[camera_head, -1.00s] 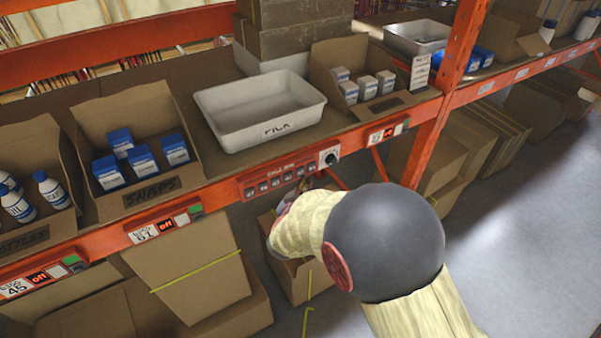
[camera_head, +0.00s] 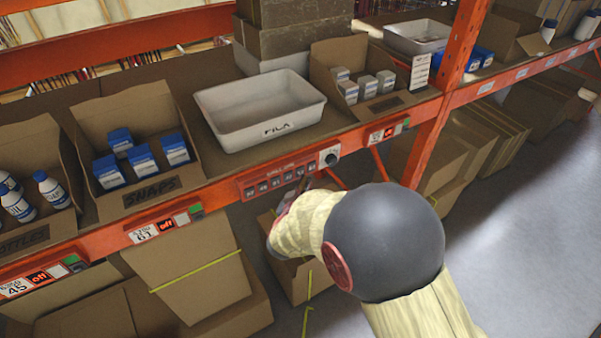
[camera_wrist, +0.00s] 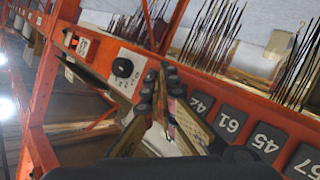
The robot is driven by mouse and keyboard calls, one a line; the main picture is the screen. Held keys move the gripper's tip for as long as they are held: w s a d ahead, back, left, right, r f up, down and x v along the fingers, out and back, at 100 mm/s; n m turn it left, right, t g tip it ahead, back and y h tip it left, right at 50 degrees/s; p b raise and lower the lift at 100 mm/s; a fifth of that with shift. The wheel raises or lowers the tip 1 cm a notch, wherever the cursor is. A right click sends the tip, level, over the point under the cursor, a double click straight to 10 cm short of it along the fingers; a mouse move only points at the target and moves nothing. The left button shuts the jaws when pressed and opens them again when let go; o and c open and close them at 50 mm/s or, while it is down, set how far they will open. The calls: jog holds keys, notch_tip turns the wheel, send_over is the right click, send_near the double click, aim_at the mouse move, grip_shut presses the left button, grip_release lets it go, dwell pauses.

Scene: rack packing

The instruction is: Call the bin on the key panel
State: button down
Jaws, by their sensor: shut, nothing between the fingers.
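The key panel (camera_head: 280,180) is a red strip with a row of dark keys on the front beam of the shelf. A black knob (camera_head: 331,159) on a white plate sits at its right end. In the wrist view, keys marked 42 (camera_wrist: 200,103), 61 (camera_wrist: 230,122), 45 (camera_wrist: 266,140) and 57 (camera_wrist: 303,162) show to the right of my gripper (camera_wrist: 160,75). My gripper is shut and empty, its fingertips in front of the panel between the knob (camera_wrist: 122,67) and key 42. They hide part of the panel; contact with a key cannot be told.
Above the panel stands a white tray (camera_head: 215,119). A box marked SNAPS (camera_head: 152,192) with blue-and-white cartons is to its left, another open box (camera_head: 385,104) to its right. Cardboard boxes (camera_head: 188,262) sit below the beam. An orange upright (camera_head: 428,150) stands right of the panel.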

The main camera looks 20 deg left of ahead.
jog(key=shift+w+a, duration=0.1)
dwell(0.3)
jog(key=shift+w+a, duration=0.2)
jog(key=shift+a, duration=0.05)
jog(key=shift+w+a, duration=0.25)
jog(key=shift+a, duration=0.05)
dwell(0.9)
jog(key=shift+s+d+p, duration=0.1)
jog(key=shift+p, duration=0.2)
jog(key=shift+s+d, duration=0.45)
jog(key=shift+d, duration=0.1)
jog(key=s+d, duration=0.3)
jog(key=shift+s+d, duration=0.1)
jog(key=shift+d, duration=0.3)
dwell(0.9)
